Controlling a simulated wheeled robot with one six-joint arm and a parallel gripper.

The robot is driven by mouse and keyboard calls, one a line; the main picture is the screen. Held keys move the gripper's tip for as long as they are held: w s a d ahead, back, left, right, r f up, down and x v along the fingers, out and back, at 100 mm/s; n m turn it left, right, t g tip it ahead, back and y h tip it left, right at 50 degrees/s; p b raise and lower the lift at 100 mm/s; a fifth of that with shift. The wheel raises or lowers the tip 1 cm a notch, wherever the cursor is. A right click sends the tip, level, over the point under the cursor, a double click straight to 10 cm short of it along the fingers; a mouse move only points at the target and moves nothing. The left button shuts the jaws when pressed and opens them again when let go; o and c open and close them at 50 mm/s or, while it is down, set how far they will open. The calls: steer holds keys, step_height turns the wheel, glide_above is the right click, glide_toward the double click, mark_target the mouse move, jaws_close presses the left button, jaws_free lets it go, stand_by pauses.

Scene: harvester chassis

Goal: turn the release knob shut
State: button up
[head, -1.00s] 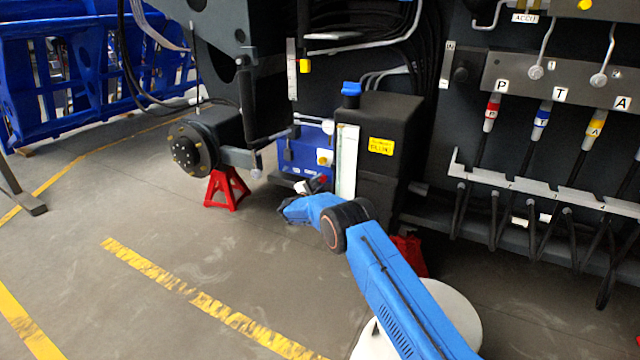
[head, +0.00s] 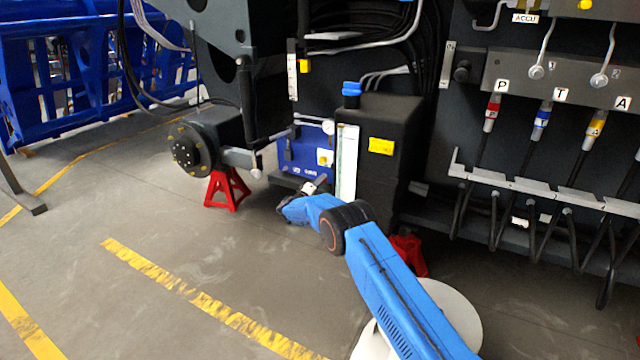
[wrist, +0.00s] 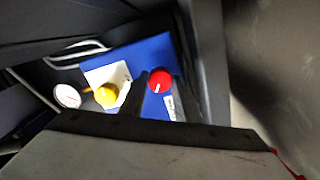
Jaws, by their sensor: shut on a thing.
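A red round knob (wrist: 160,80) with a white mark on top stands on the blue block (wrist: 155,50) in the wrist view. I take it to be the release knob. My gripper (wrist: 158,92) has one finger on each side of this knob and is shut on it. In the head view my gripper (head: 318,187) is low in front of the blue block (head: 298,152), and the red knob is hidden there.
A yellow knob (wrist: 106,95) on a pale plate and a round gauge (wrist: 67,96) are left of my gripper. A black tank (head: 390,140) stands close on the right. A red stand (head: 227,188) is to the left. The floor in front is open.

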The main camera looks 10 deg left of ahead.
steer(key=m, duration=1.1)
steer(key=shift+f, duration=0.2)
stand_by(0.4)
steer(key=o, duration=1)
steer(key=shift+o, duration=0.2)
steer(key=shift+r, duration=0.15)
steer(key=v, duration=1.7)
steer(key=shift+s+r, duration=0.2)
steer(key=shift+s, duration=0.05)
steer(key=shift+a, duration=0.15)
